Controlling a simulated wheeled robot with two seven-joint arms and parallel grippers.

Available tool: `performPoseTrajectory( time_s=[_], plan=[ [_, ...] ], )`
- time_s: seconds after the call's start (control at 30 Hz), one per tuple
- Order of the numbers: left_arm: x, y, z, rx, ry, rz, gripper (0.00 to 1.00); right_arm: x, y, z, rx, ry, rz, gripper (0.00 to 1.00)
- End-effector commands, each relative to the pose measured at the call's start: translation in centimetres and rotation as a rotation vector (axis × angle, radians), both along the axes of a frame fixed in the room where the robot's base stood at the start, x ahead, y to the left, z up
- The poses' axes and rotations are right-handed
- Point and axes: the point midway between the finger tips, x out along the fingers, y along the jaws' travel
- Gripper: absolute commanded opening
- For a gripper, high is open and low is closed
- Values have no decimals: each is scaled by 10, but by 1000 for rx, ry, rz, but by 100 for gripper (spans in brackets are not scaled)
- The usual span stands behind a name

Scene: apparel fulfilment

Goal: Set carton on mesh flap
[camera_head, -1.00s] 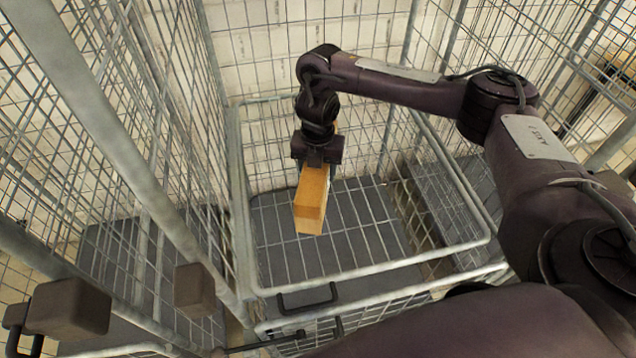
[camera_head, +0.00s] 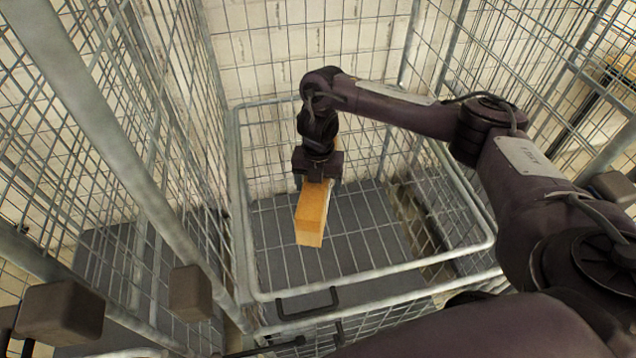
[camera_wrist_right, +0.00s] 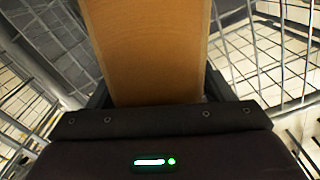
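A tan carton (camera_head: 312,212) hangs below my right gripper (camera_head: 318,180) inside the wire cage. In the right wrist view the carton (camera_wrist_right: 150,45) fills the space between the fingers, and the gripper (camera_wrist_right: 155,95) is shut on it. The mesh flap (camera_head: 345,258) is a wire grid in a rounded tube frame, over a dark grey base. The carton is over the left-middle part of the flap. Whether its lower end touches the mesh cannot be told. My left gripper does not show.
Wire cage walls (camera_head: 290,60) stand at the back and on both sides. A grey upright post (camera_head: 110,120) rises at the left. A black handle (camera_head: 306,303) sits at the front edge of the frame. The mesh to the right of the carton is clear.

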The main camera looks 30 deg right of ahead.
Motion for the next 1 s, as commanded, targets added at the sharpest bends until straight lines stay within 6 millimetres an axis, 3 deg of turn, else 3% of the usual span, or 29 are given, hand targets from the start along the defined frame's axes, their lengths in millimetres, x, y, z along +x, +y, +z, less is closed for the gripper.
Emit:
performPoseTrajectory(
  time_s=[0.27,0.7,1.0],
  plan=[
    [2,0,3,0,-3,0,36,1,0,6,0,-2,1,74],
    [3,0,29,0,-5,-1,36,2,0,90,-2,-6,2,74],
    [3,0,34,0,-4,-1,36,0,0,121,-1,-2,1,74]
  ],
)
